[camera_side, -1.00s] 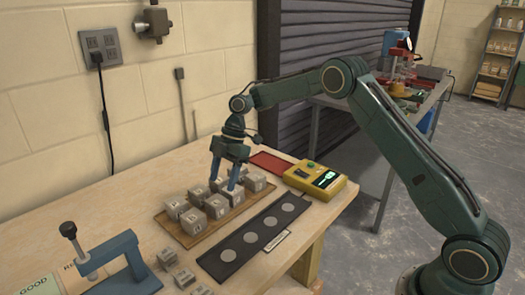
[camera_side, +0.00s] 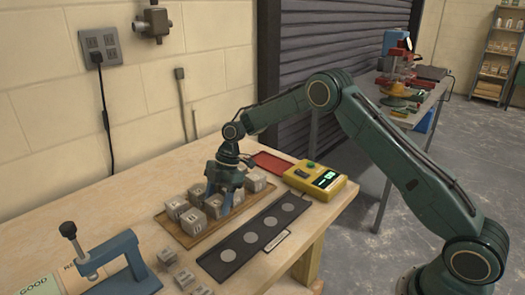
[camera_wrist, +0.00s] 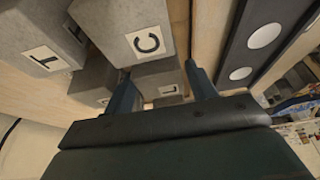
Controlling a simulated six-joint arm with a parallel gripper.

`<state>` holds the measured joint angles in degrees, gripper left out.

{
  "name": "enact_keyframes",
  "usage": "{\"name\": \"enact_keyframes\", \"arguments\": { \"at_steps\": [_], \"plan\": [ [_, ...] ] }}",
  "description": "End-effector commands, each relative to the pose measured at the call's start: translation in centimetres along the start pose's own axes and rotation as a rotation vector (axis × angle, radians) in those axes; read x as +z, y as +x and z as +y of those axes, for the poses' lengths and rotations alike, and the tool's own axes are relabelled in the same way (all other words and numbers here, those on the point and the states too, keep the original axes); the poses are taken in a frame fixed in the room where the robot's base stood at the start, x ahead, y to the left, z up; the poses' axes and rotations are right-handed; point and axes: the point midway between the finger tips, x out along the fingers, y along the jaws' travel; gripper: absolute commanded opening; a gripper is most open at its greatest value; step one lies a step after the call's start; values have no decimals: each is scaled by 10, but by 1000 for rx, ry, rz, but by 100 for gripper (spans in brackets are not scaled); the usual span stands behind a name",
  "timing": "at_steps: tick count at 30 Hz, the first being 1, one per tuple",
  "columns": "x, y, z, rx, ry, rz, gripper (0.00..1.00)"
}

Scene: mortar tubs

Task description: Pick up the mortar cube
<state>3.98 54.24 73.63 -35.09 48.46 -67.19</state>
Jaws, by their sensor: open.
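Several grey mortar cubes with white letter labels sit on a wooden tray (camera_side: 210,234) in the side view; one stands at the left (camera_side: 192,221). My gripper (camera_side: 223,207) is open and low among the cubes, its blue fingers pointing down. In the wrist view my two fingers (camera_wrist: 160,84) show on either side of a grey cube (camera_wrist: 158,76), with a partly hidden label. A cube labelled "C" (camera_wrist: 148,18) lies just beyond it, and another labelled cube (camera_wrist: 28,30) is to the left. Contact between fingers and cube cannot be told.
A black strip (camera_side: 239,247) with several pale discs lies in front of the tray. A yellow device (camera_side: 315,179) and a red tray (camera_side: 272,163) are at the back right. A blue clamp (camera_side: 122,262) and several loose cubes (camera_side: 185,279) are at the front left.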

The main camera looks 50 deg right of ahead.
Motion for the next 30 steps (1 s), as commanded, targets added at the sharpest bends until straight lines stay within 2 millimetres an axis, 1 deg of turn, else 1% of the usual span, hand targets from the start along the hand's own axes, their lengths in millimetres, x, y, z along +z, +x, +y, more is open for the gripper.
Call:
{"name": "enact_keyframes", "arguments": {
  "at_steps": [1,3,6,20,21,23,24,26,27,30],
  "plan": [
    [0,5,0,-1,0,0,56],
    [0,9,0,-1,-1,0,56],
    [0,12,0,0,-1,-1,56],
    [0,12,0,1,0,-1,56],
    [0,12,0,1,0,-1,48],
    [0,12,0,1,0,-1,37],
    [0,12,0,1,0,-1,29],
    [0,12,0,1,0,-1,17],
    [0,11,0,2,-1,0,15],
    [0,11,0,2,-1,0,15]
  ]
}}
